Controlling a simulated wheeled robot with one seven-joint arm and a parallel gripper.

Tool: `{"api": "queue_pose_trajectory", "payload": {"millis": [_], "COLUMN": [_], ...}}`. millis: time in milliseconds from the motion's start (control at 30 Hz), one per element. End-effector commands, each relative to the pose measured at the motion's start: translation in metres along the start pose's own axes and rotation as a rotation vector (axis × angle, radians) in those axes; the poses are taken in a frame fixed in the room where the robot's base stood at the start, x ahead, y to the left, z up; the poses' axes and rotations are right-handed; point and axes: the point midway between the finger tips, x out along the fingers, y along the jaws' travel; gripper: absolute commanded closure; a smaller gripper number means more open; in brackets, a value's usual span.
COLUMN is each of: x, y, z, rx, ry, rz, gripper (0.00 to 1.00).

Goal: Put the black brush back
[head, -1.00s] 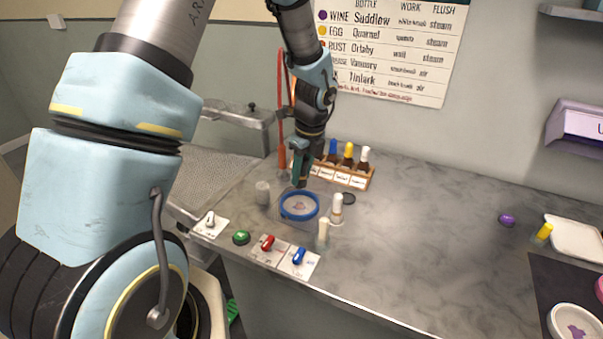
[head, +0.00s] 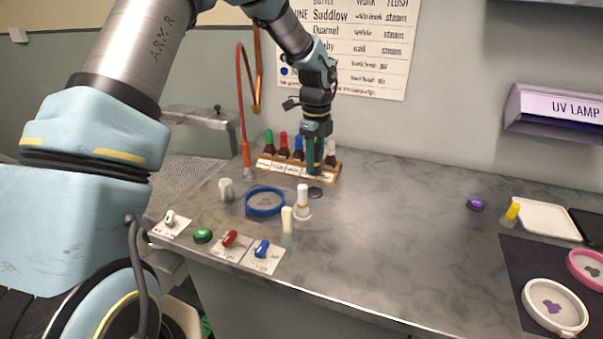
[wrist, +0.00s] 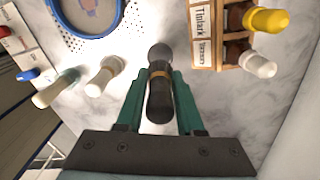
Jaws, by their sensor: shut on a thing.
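My gripper (head: 314,168) is shut on the black brush (wrist: 159,98), a dark piece with a tan band, seen between the green fingers (wrist: 160,105) in the wrist view. Its far end is round and dark grey. I cannot tell whether the brush touches the counter.
The wooden rack (head: 266,168) of dropper bottles is close behind the gripper. A blue-ringed dish (head: 264,202), a white-topped bottle (head: 302,203) and a cream-topped bottle (head: 287,220) stand in front. Switches (head: 230,239) line the front edge.

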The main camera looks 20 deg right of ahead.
Motion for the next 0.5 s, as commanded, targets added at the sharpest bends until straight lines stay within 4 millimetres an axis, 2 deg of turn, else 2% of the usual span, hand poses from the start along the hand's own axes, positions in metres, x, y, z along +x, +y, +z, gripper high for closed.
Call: {"api": "queue_pose_trajectory", "payload": {"millis": [167,500], "x": [0.007,0.035], "y": [-0.001,0.000], "z": [0.000,0.000], "rx": [0.000,0.000], "ry": [0.001,0.000], "rz": [0.000,0.000], "gripper": [1.00,1.00]}}
